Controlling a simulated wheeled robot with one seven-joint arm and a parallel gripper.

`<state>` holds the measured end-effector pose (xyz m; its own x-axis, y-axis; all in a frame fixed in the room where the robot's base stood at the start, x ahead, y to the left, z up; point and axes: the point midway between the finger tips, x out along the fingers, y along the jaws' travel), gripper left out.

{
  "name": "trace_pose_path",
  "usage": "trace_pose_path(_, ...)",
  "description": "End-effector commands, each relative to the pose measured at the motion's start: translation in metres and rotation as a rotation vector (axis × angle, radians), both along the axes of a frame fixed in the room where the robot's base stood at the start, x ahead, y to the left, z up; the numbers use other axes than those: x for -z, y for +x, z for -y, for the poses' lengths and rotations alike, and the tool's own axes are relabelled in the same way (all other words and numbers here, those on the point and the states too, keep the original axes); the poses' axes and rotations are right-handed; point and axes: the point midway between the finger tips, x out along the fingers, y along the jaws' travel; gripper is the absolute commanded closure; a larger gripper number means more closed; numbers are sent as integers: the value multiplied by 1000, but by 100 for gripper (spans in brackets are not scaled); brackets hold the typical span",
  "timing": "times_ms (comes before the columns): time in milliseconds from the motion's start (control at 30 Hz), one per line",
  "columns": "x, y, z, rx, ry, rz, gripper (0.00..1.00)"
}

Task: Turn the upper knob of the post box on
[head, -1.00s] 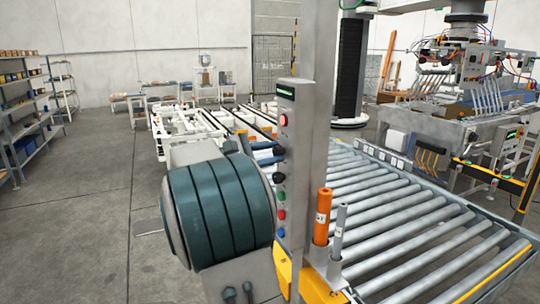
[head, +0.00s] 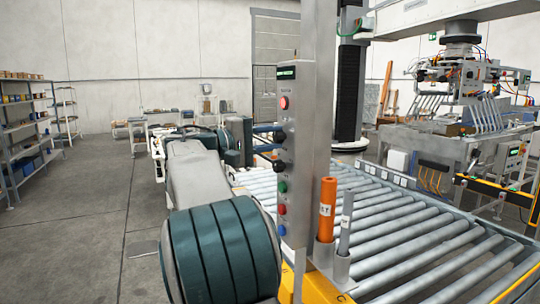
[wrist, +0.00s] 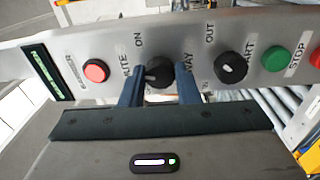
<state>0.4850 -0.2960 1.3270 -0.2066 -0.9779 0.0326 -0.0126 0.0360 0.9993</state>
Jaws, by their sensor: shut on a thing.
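The post box is an upright grey metal post (head: 312,120) with a column of controls on its left face. The upper knob (wrist: 160,72) is black and sits between my two fingers in the wrist view, near the printed word ON. My gripper (wrist: 159,88) is shut on this knob, one finger on each side. In the head view my gripper (head: 263,138) reaches the upper knob (head: 280,136) from the left. The lower knob (wrist: 230,68) is black with a white mark and stands free of the fingers.
A red button (wrist: 96,71) and a green-lit display (wrist: 48,70) are on one side of the knobs, a green button (wrist: 275,59) on the other. An orange tube (head: 327,210) stands beside the post. A roller conveyor (head: 400,225) lies behind; open floor (head: 80,230) is left.

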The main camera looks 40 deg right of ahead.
Motion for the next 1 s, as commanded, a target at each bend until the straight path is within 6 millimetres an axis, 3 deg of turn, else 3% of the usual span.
trace_pose_path(33,6,0,0,-1,-12,43,94)
trace_pose_path(500,3,1,0,-1,-97,399,94)
trace_pose_path(1000,0,1,0,-1,-126,522,94)
